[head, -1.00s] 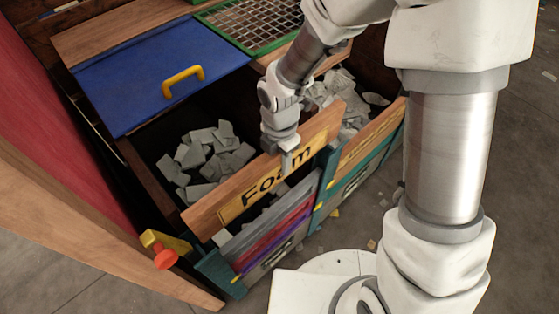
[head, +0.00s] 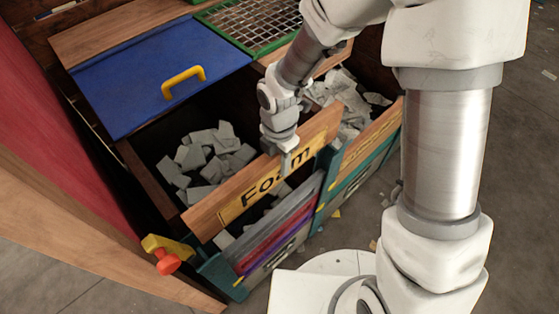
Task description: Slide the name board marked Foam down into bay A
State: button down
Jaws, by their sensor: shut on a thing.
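The Foam name board (head: 230,209) is a wooden plank with a yellow label reading "Foam". My gripper (head: 287,166) is shut on its upper edge, right of the middle. The board is tilted in the picture, its right end higher, and stands at the front of the left bay, above several grey, red and purple boards (head: 280,226) in the teal front frame (head: 225,279). Grey chunks show under its lower edge. I cannot tell whether its ends sit in the frame's slots. No bay letter is readable, so I cannot tell which bay is A.
Grey chunks (head: 205,155) fill both bays. A blue lid (head: 150,75) with a yellow handle (head: 183,80) and a green-framed grate (head: 250,25) lie behind. A yellow bracket with a red knob (head: 168,263) sits at the left front corner, beside a wooden panel (head: 80,215).

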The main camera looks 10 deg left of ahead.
notch_tip(320, 180, down, 18)
jog(key=b, duration=1.4)
jog(key=shift+f, duration=0.1)
jog(key=shift+f+b, duration=0.65)
jog(key=shift+c, duration=2.4)
grip_release()
jog(key=shift+r, duration=0.1)
notch_tip(320, 180, up, 18)
jog(key=p, duration=0.5)
jog(key=shift+f+p, duration=0.25)
jog(key=shift+p, duration=0.15)
